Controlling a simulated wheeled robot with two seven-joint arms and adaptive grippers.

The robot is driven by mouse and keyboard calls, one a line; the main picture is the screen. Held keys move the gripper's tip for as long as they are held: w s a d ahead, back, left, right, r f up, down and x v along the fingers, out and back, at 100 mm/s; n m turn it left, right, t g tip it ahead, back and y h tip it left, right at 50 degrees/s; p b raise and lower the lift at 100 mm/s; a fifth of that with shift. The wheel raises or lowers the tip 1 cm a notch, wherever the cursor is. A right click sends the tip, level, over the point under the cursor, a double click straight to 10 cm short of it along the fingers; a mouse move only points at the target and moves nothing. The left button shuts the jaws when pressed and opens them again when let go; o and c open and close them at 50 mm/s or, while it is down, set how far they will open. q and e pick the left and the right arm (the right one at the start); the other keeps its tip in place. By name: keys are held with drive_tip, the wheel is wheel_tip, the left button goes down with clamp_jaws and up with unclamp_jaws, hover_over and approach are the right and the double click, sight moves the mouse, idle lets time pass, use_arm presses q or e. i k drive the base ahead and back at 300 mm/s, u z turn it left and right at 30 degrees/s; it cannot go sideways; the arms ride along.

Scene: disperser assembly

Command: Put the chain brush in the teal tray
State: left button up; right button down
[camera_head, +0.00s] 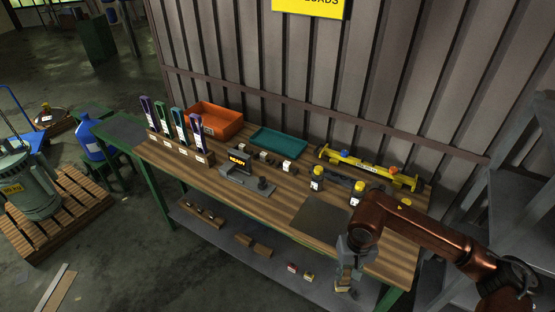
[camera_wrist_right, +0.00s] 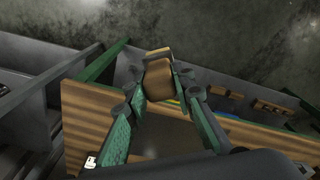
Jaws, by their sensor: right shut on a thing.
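The teal tray (camera_head: 279,142) lies at the back middle of the wooden workbench and looks empty. My right gripper (camera_head: 347,268) is at the bench's front right edge, well to the front and right of the tray. It is shut on a small brown, wooden-looking block with a pale end, which I take for the chain brush (camera_head: 343,288). In the right wrist view the brush (camera_wrist_right: 158,80) sits between the fingertips of the right gripper (camera_wrist_right: 163,88). The gripper hides part of it. My left gripper is not in view.
An orange bin (camera_head: 214,121) stands left of the tray. Yellow-capped bottles (camera_head: 317,178) and a yellow rail (camera_head: 370,170) are to the right. A dark mat (camera_head: 322,219) is bare.

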sight(264, 142)
drive_tip(key=u, duration=0.65)
drive_tip(key=i, duration=0.35)
drive_tip(key=u, duration=0.8)
drive_tip(key=i, duration=0.85)
drive_tip(key=u, duration=0.25)
